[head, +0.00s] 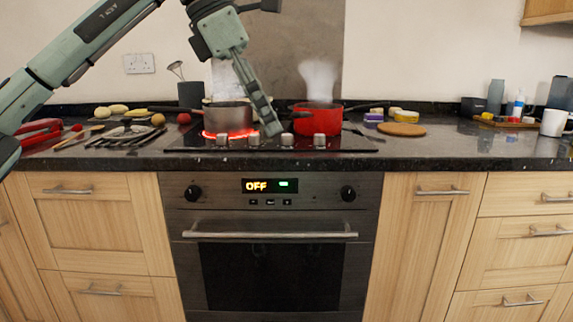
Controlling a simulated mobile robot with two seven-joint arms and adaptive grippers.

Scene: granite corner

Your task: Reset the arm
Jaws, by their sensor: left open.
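My left arm comes in from the upper left. My left gripper (268,122) points down over the hob (340,145), in front of the gap between two pans and close to the row of knobs. It is open and nothing shows between its fingers. I cannot tell whether its tips touch a knob. A grey pan (228,115) stands on a glowing red burner at the left. A red pot (318,122) gives off steam at the right. My right gripper is not in view.
The oven (270,275) below reads OFF. Utensils (125,137), vegetables (112,111) and a red item (38,130) lie on the left counter. A round board (401,130), sponges (405,116), bottles (518,105) and a white mug (553,122) stand at the right. The front right counter is clear.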

